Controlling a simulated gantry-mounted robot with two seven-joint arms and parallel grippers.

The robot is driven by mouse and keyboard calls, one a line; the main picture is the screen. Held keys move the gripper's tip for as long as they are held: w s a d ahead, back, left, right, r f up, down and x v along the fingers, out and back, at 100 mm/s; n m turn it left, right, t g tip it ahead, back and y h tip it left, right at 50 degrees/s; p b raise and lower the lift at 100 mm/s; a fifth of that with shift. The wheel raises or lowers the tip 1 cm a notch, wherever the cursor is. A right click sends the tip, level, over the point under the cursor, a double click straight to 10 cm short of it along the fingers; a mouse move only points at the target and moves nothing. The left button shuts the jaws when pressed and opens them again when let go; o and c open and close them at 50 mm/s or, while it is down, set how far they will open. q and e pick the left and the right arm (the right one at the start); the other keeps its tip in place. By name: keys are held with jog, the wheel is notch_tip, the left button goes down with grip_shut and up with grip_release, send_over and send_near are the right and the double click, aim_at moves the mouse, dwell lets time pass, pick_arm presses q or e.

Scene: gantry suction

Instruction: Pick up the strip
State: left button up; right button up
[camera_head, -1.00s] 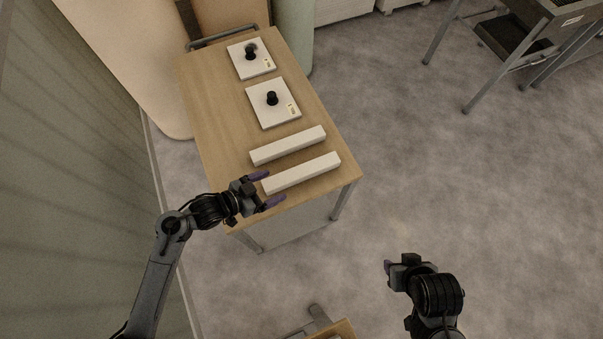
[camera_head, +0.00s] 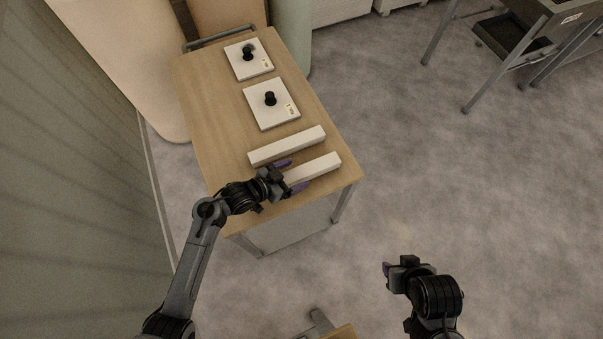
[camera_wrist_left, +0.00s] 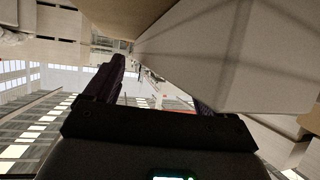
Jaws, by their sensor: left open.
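Two white strips lie side by side on the wooden cart top: a far strip (camera_head: 288,146) and a near strip (camera_head: 322,166). My left gripper (camera_head: 295,176) is open at the left part of the near strip. In the head view its purple fingers lie on either side of this strip, and the gripper hides the strip's left end. I cannot tell whether they touch it. In the left wrist view a large pale strip (camera_wrist_left: 230,60) fills the upper right and partly covers one finger. My right gripper (camera_head: 387,270) is over the floor, away from the cart; its finger gap does not show clearly.
Two white square plates with black knobs, a nearer one (camera_head: 263,112) and a farther one (camera_head: 238,69), sit further back on the wooden cart top (camera_head: 205,115). A metal-legged stand (camera_head: 540,45) is at the upper right. The floor between is clear.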

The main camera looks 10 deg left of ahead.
pick_arm(q)
jog(key=shift+w+d+f, duration=0.25)
jog(key=shift+w+d, duration=0.1)
jog(key=shift+c, duration=0.5)
jog(key=c, duration=1.3)
